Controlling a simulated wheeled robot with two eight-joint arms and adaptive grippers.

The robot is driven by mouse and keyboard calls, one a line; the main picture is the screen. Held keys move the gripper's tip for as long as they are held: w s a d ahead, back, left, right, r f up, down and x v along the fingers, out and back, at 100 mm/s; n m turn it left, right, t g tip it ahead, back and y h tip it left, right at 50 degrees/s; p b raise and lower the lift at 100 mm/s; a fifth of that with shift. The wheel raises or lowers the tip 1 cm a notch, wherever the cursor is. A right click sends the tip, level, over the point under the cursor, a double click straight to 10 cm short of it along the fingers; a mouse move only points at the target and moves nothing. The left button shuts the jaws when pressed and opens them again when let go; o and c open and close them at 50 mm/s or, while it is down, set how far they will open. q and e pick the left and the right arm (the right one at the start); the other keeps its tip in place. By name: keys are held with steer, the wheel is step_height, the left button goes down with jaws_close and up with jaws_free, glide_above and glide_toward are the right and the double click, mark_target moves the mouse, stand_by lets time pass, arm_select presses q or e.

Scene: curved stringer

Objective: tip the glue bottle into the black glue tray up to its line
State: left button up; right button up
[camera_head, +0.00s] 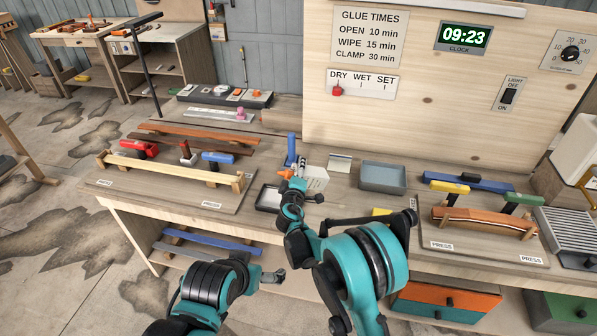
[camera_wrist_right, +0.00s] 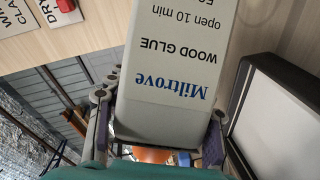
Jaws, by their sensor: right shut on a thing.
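The white glue bottle (camera_head: 317,178), labelled Miltrove wood glue, is gripped by my right gripper (camera_head: 297,174) above the bench. In the right wrist view the bottle (camera_wrist_right: 172,65) sits between the two fingers, its lettering upside down. It looks tipped over, with an orange part (camera_head: 286,174) at its left end; that also shows low in the wrist view (camera_wrist_right: 152,155). The black glue tray (camera_head: 268,198) lies just below and left, partly hidden by my right arm. Its pale inside shows in the wrist view (camera_wrist_right: 285,115); no line or stream is visible. My left gripper (camera_head: 274,277) is low before the bench, empty.
A grey bin (camera_head: 383,177) stands right of the bottle. A blue upright piece (camera_head: 291,149) stands close behind my right gripper. Press boards with clamps lie left (camera_head: 180,172) and right (camera_head: 482,220). The panel's slider (camera_head: 337,91) is at DRY.

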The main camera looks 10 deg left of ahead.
steer(key=shift+r+n+t+y+b, duration=0.2)
steer(key=shift+n+t+b, duration=0.5)
steer(key=shift+n, duration=0.95)
steer(key=shift+r+n+t+y+b, duration=0.15)
steer(key=shift+n+t+b, duration=0.5)
steer(key=shift+n, duration=0.95)
steer(key=shift+r+n+t+y+b, duration=0.1)
steer(key=shift+r+n+t+b, duration=0.25)
steer(key=shift+n+b, duration=0.9)
steer(key=shift+f+n+p, duration=0.1)
steer(key=shift+n+p, duration=0.3)
steer(key=shift+p, duration=0.05)
steer(key=shift+c, duration=0.2)
stand_by(1.0)
step_height(320, 180, up, 3)
steer(key=m+g+p, duration=0.1)
steer(key=m+p, duration=0.1)
steer(key=m, duration=0.1)
steer(key=m+g+h+p, duration=0.1)
steer(key=m+p, duration=0.1)
steer(key=m, duration=0.2)
